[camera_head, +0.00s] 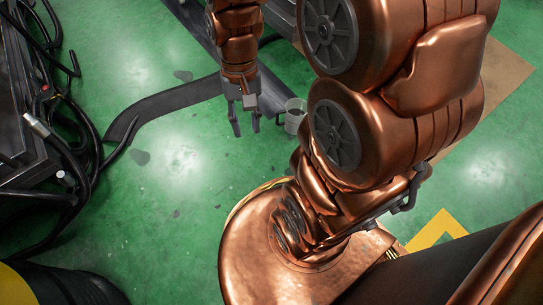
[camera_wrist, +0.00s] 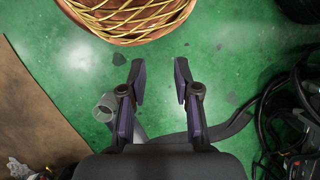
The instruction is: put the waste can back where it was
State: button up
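The waste can appears to be the small grey open-topped can (camera_head: 294,116) on the green floor, just right of my gripper in the head view. My arm partly hides its right side. In the wrist view the can (camera_wrist: 106,106) is left of my left finger, partly behind it, with its opening showing. My gripper (camera_head: 245,128) points down at the floor. Its two fingers (camera_wrist: 160,70) are spread apart with only bare floor between them. The can is outside the fingers, not between them. I cannot tell whether a finger touches it.
A dark flat strip (camera_head: 170,102) curves across the floor behind my gripper. Black hoses (camera_head: 82,150) tangle beside a metal fixture (camera_head: 22,130) at the left. A brown sheet (camera_wrist: 35,110) lies at the left in the wrist view. Green floor (camera_head: 170,200) in front is mostly clear.

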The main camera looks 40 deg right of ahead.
jog(key=s+a+r+n+h, duration=0.1)
jog(key=s+n, duration=0.3)
jog(key=s, duration=0.7)
jog(key=shift+s+a+r+g+h, duration=0.3)
jog(key=shift+a+r+h, duration=0.1)
jog(key=shift+r, duration=0.15)
jog(key=s+a+r+g+p, duration=0.1)
jog(key=s+r+p, duration=0.1)
jog(key=r+p, duration=0.75)
jog(key=s+a+r+p, duration=0.1)
jog(key=s+r+p, duration=0.1)
jog(key=r+p, duration=0.7)
jog(key=w+d+r+t+p, duration=0.1)
jog(key=w+r+p, duration=0.1)
jog(key=r+p, duration=0.8)
jog(key=w+d+r+t+p, duration=0.1)
jog(key=w+r+p, duration=0.2)
jog(key=r+p, duration=0.7)
jog(key=shift+r+t, duration=0.4)
jog(key=shift+r, duration=0.5)
jog(key=shift+d, duration=0.1)
